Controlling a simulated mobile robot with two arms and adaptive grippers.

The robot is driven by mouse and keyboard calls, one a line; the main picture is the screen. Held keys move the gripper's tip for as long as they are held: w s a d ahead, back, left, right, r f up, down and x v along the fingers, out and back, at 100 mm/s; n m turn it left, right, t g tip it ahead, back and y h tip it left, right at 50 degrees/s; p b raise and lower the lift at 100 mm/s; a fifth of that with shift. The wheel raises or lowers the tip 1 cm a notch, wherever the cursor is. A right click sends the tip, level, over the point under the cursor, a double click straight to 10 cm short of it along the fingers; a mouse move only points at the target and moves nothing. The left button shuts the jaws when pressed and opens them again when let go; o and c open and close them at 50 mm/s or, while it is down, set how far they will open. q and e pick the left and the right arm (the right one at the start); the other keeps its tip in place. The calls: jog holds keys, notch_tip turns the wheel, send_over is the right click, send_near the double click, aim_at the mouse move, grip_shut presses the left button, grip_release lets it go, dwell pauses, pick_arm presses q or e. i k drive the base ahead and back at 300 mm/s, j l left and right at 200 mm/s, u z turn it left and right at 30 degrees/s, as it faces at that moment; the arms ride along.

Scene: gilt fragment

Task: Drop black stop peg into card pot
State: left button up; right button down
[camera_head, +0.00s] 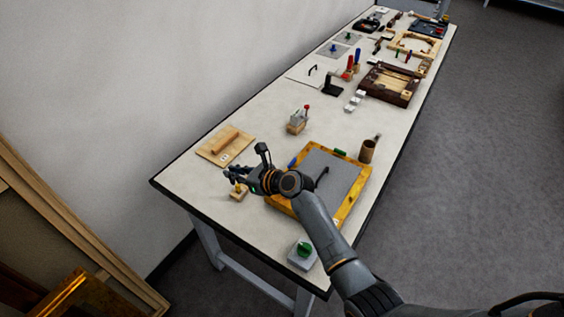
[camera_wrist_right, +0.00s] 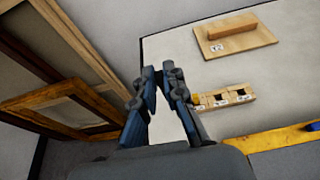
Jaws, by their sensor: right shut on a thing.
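My right gripper (camera_head: 236,177) is over the near left part of the table, just above a small wooden block (camera_head: 238,195). In the right wrist view its dark fingers (camera_wrist_right: 160,72) come close together at the tips. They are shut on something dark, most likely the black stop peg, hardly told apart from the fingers. The wooden block (camera_wrist_right: 226,98) shows beside the fingers, with dark openings, white labels and a yellow piece. The card pot (camera_head: 367,150), a brown upright cylinder, stands beyond the gilt frame near the right table edge. My left gripper is out of view.
A gilt frame with a grey panel (camera_head: 328,172) lies under my right forearm. A wooden board with a handle (camera_head: 228,145) lies at the left. A block with a red-topped tool (camera_head: 298,120) stands farther back. A green-knobbed block (camera_head: 302,253) is at the near edge.

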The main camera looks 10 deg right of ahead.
aim_at(363, 157)
jog(key=i+l, duration=0.1)
jog(key=l, duration=0.3)
jog(key=i+l+z, duration=0.1)
jog(key=l, duration=0.3)
jog(key=i+l, duration=0.15)
jog(key=l, duration=0.25)
jog(key=i+l+z, duration=0.15)
jog(key=l, duration=0.2)
jog(key=i+l, duration=0.1)
jog(key=l, duration=0.3)
